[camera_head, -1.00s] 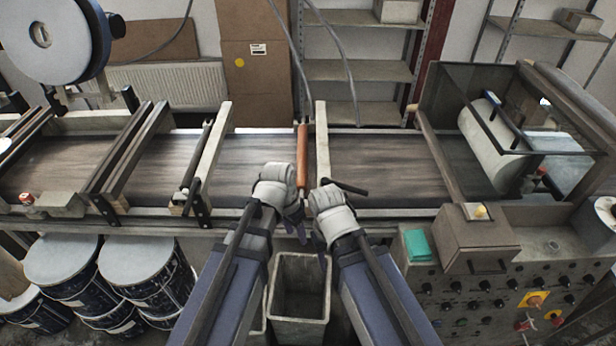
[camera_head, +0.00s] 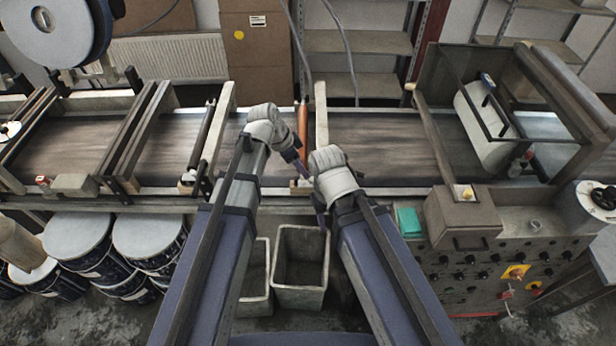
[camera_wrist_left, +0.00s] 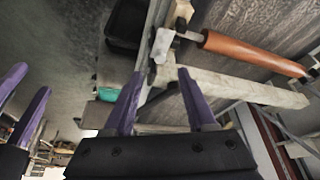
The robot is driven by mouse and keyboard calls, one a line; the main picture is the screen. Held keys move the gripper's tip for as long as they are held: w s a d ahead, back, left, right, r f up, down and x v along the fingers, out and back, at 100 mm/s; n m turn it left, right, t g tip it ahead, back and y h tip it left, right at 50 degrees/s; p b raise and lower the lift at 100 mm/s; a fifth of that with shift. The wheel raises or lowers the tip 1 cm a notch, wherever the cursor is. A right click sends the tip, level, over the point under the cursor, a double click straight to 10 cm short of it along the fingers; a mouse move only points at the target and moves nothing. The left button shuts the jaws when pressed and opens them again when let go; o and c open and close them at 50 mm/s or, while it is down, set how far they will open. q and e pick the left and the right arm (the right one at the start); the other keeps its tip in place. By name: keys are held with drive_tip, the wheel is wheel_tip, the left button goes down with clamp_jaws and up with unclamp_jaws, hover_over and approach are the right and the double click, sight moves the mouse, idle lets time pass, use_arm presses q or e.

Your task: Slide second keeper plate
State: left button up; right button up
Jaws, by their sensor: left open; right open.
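An orange roller (camera_head: 303,122) lies across the dark conveyor belt, seen partly behind my left gripper (camera_head: 302,172). In the left wrist view the roller (camera_wrist_left: 255,53) has a metal shaft end meeting a pale block (camera_wrist_left: 163,45) at the near rail. This block may be a keeper plate; I cannot be sure. The left gripper (camera_wrist_left: 160,73) is open, its purple fingers pointing toward the block, nothing seen between them. My right gripper (camera_head: 321,212) is open, lower, in front of the near rail; its purple fingers (camera_wrist_left: 25,105) also show at the left of the wrist view.
Pale crossbars (camera_head: 321,118) span the belt beside the roller. Two grey bins (camera_head: 300,297) stand below. The middle belt is clear.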

sight(308, 180)
use_arm(q)
drive_tip(key=b+x, duration=0.5)
drive_tip(key=x, duration=0.1)
drive_tip(key=shift+f, duration=0.25)
drive_tip(key=shift+c, duration=0.2)
clamp_jaws()
drive_tip(key=shift+w, duration=0.1)
idle(0.9)
